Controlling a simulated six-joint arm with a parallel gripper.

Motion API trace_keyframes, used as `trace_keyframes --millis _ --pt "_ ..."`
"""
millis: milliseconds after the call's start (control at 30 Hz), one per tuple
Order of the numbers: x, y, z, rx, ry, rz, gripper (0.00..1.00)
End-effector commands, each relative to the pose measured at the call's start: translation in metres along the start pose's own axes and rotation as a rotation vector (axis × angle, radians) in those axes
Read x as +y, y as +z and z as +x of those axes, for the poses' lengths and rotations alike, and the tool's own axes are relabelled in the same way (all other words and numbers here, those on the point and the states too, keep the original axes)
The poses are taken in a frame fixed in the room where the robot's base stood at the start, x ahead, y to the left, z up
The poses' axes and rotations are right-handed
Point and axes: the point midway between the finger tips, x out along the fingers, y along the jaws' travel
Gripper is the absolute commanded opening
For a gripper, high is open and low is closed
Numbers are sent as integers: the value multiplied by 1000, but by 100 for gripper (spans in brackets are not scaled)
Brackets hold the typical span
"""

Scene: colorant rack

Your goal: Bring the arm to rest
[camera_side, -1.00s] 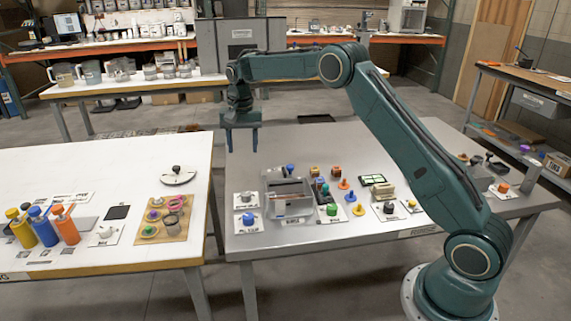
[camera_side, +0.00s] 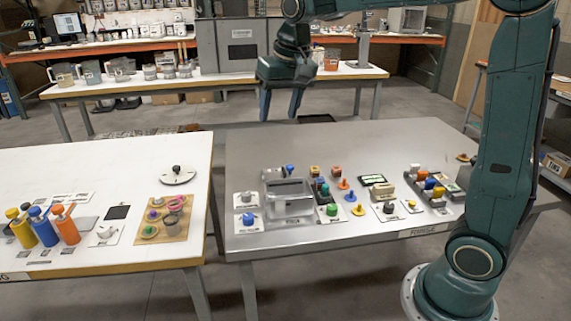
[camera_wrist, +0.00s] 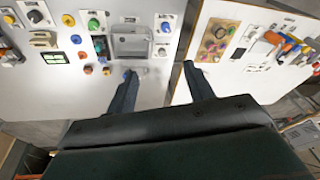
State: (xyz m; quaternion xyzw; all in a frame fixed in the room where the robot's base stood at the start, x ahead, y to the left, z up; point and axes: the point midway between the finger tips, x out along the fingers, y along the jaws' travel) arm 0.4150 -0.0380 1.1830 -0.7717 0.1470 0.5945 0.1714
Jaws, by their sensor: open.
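My gripper (camera_side: 281,104) is in the air above and behind the far edge of the grey metal table (camera_side: 350,145). Its two fingers point down, apart, with nothing between them. In the wrist view my gripper (camera_wrist: 156,80) is also open and empty, high over the gap between the grey table and the white table (camera_wrist: 180,85). My arm is raised and folded upward on its base at the right of the side view, its upper part cut off by the frame.
On the grey table stand a clear bin (camera_side: 288,198), a blue knob (camera_side: 249,219), yellow and orange pegs, and a rack of colored pieces (camera_side: 432,186). The white table holds several bottles (camera_side: 43,228) and a wooden board (camera_side: 165,217). The air around my gripper is clear.

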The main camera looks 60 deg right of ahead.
Motion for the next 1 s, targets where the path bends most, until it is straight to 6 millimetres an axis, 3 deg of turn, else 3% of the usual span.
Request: trace_keyframes --millis 200,433,667,1000 --pt "11 49 -25 48 -22 -93 52" --pt "25 100 -39 96 -41 -191 52" --pt "42 150 -42 146 -57 -287 52" --pt "65 215 -30 212 -74 -413 52"
